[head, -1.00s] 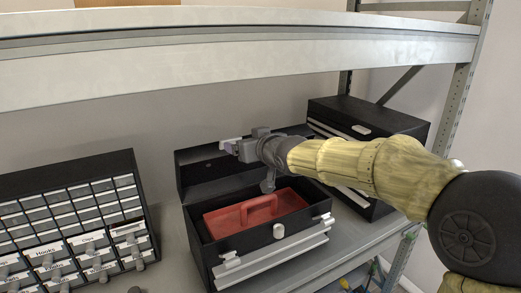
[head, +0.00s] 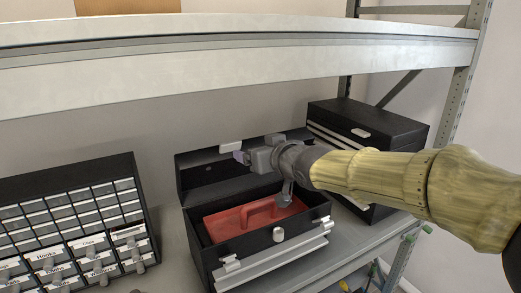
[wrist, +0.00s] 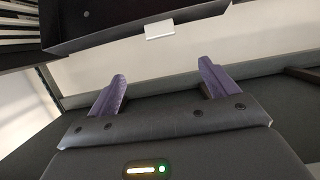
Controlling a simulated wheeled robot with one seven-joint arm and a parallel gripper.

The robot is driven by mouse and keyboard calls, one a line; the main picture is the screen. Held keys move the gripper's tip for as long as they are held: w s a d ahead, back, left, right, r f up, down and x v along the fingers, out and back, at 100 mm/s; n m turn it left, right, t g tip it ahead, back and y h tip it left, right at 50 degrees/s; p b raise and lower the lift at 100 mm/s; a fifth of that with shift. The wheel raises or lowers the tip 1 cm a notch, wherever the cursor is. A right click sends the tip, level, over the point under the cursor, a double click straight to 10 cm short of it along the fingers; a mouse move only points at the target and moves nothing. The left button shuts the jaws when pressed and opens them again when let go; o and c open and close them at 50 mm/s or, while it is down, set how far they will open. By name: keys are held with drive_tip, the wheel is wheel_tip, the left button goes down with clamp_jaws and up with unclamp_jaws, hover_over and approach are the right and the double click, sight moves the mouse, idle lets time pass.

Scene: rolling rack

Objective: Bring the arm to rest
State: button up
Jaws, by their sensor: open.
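My gripper (head: 240,155) is above the open black toolbox (head: 205,250), in front of its raised lid (head: 192,176). In the wrist view its two purple fingers (wrist: 162,92) are spread apart with nothing between them. My yellow arm reaches in from the right. A red tray (head: 225,226) with a handle sits inside the toolbox, and my wrist hides part of it. The lid with its light latch (wrist: 160,30) shows at the top of the wrist view.
A closed black toolbox (head: 385,135) stands to the right. A drawer cabinet (head: 70,215) with labelled drawers stands at the left. The upper shelf beam (head: 200,75) runs across above my arm. A rack upright (head: 462,90) is at the right.

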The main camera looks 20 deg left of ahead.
drive_tip(key=shift+w, duration=0.1)
drive_tip(key=s+d+f+m+g+h+b, duration=0.3)
drive_tip(key=d+f+h, duration=0.4)
drive_tip(key=d+f, duration=1.1)
drive_tip(key=s+d+f+m+g+h, duration=0.1)
drive_tip(key=s+d+f+m+g, duration=0.1)
drive_tip(key=s+d+f, duration=0.4)
drive_tip(key=s+d+f+m+g+h, duration=0.2)
drive_tip(key=s+d+f, duration=0.5)
drive_tip(key=s, duration=0.4)
drive_tip(key=shift+s+d+f+m+g+b, duration=0.3)
drive_tip(key=shift+f+m+g+b, duration=0.15)
drive_tip(key=shift+f+m+g, duration=0.25)
drive_tip(key=shift+w, duration=0.1)
